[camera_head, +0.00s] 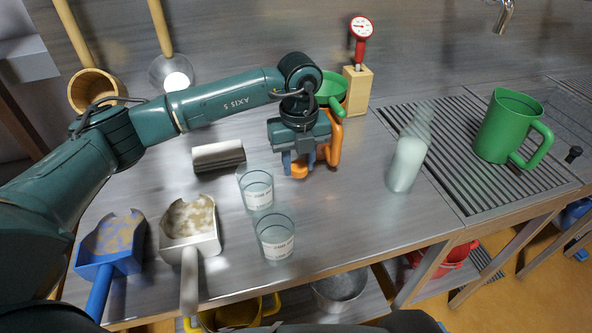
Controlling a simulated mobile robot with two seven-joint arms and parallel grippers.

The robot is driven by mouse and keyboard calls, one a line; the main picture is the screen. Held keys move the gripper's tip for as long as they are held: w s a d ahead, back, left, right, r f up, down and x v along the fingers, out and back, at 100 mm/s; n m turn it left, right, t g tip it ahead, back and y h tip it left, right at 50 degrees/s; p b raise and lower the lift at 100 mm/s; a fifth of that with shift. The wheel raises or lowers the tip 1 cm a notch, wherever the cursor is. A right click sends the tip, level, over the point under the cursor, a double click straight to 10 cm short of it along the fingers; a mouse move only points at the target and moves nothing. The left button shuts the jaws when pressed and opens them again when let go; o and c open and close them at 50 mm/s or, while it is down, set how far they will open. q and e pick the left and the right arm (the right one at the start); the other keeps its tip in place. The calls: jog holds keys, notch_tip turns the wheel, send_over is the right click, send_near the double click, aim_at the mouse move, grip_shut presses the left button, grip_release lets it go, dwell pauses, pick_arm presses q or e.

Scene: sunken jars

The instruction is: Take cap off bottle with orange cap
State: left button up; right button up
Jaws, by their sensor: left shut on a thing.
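A tall translucent bottle (406,160) with pale contents stands upright at the right of the steel counter, beside the slatted drain area. No cap shows on its narrow neck. My left gripper (299,166) is left of the bottle, pointing down. It is shut on a small orange cap (299,171), which shows low between its fingers, apart from the bottle. The gripper hides part of the things behind it. My right gripper is not in view.
Two labelled glasses (277,237) (256,190) stand in front of the gripper. An orange handle (335,143) and green funnel-like piece (331,91) are close behind it. A green jug (508,126) stands right. Scoops (190,228) lie front left. Counter between gripper and bottle is clear.

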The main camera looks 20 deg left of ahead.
aim_at(298, 166)
pick_arm(q)
jog(key=shift+f, duration=1.6)
jog(key=shift+f, duration=0.2)
jog(key=o, duration=1.1)
jog(key=shift+c, duration=0.2)
jog(key=shift+r, duration=0.1)
notch_tip(298, 166, up, 12)
jog(key=shift+f+b, duration=0.15)
jog(key=shift+b, duration=0.2)
jog(key=shift+r, duration=0.3)
